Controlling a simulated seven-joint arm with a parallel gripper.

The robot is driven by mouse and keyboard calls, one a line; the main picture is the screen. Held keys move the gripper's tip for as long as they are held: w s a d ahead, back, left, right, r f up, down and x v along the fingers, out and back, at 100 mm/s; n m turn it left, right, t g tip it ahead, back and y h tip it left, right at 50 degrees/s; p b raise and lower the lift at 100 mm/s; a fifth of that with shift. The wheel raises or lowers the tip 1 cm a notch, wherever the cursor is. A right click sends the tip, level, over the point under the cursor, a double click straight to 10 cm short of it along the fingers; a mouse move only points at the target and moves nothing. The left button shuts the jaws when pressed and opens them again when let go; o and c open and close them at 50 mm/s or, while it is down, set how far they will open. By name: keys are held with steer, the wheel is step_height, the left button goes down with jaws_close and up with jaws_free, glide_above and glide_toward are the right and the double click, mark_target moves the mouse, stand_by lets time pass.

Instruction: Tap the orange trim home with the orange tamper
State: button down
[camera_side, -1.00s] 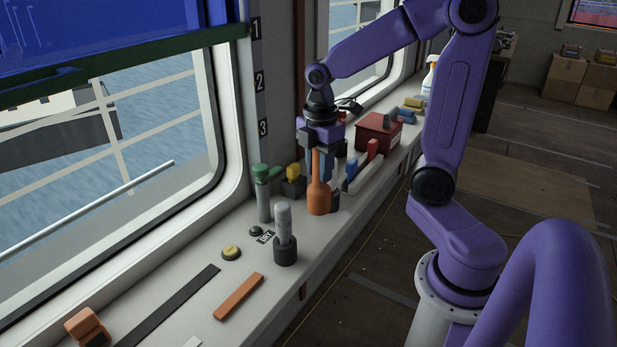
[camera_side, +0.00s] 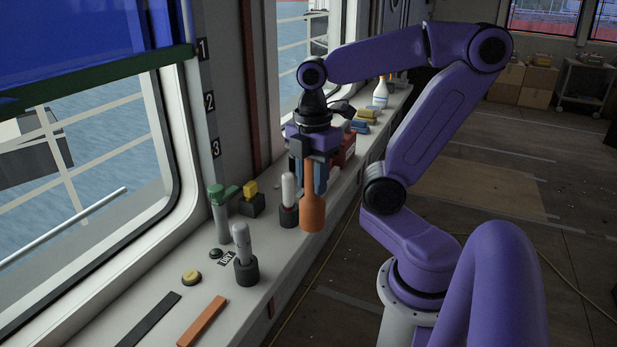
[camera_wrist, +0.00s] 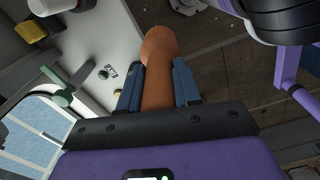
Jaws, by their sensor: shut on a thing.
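My gripper (camera_side: 312,178) is shut on the orange tamper (camera_side: 313,212), a bottle-shaped tool held upright by its narrow neck, wide end down. In the wrist view the tamper (camera_wrist: 158,50) sits between the two blue fingers (camera_wrist: 158,88). Its lower end appears near the sill's room-side edge, clear of the sill top; the exact height is hard to tell. The orange trim (camera_side: 202,321), a flat strip, lies on the sill in the near foreground, well apart from the tamper. The wrist view does not show the trim.
A white-topped cylinder in a dark cup (camera_side: 289,215) stands just left of the tamper. A grey cylinder in another cup (camera_side: 245,270), a green-topped post (camera_side: 218,210), a yellow button (camera_side: 191,277) and a dark strip (camera_side: 150,322) line the sill. The window lies left, open floor right.

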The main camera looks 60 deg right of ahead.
steer(key=c, duration=1.3)
jaws_free()
steer(key=shift+c, duration=0.2)
jaws_close()
steer(key=shift+r, duration=0.35)
steer(key=r, duration=0.4)
steer(key=shift+w+a+r, duration=0.35)
steer(key=w+a+n, duration=0.3)
steer(key=w+a, duration=0.3)
steer(key=a, duration=0.5)
steer(key=w+a+n, duration=0.3)
steer(key=w+a, duration=0.4)
steer(key=a, duration=0.4)
step_height(320, 180, down, 8)
steer(key=shift+s+f, duration=0.15)
steer(key=shift+s, duration=0.05)
steer(key=shift+a, duration=0.1)
